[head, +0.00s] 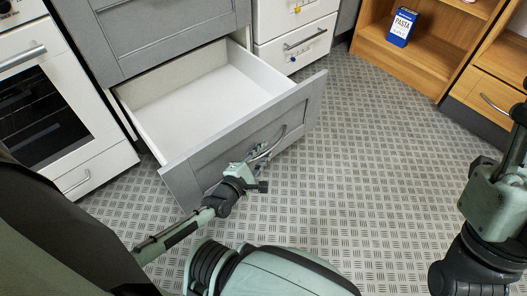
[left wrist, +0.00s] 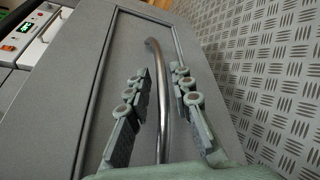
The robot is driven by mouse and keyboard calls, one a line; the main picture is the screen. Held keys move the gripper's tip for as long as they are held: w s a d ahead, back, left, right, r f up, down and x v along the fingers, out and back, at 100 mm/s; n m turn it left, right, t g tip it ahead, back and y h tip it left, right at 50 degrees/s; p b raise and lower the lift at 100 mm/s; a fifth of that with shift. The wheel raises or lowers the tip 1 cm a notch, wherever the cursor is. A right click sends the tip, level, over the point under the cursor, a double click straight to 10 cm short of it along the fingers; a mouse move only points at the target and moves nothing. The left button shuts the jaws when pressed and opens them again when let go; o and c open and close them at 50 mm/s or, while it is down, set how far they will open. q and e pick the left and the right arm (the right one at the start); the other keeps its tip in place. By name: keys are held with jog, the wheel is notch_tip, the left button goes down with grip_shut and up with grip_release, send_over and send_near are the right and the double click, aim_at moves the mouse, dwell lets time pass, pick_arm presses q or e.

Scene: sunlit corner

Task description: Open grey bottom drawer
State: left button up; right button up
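The grey bottom drawer (head: 305,97) is pulled well out of its cabinet, and its white inside (head: 200,98) is empty. Its curved metal handle (head: 272,146) is on the front panel; it also shows in the left wrist view (left wrist: 162,100). My left gripper (head: 256,172) is at the handle. In the left wrist view its two fingers (left wrist: 160,85) are apart, one on each side of the bar, with gaps visible. My right arm (head: 497,200) is at the right edge of the head view; its fingertips are not visible.
A white oven (head: 40,110) stands at left and white drawers (head: 295,48) stand behind. A wooden shelf (head: 410,55) at back right holds a blue pasta box (head: 401,27). The patterned floor (head: 350,170) is clear right of the drawer.

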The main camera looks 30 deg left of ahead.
pick_arm(q)
jog(key=v, duration=0.7)
dwell(0.4)
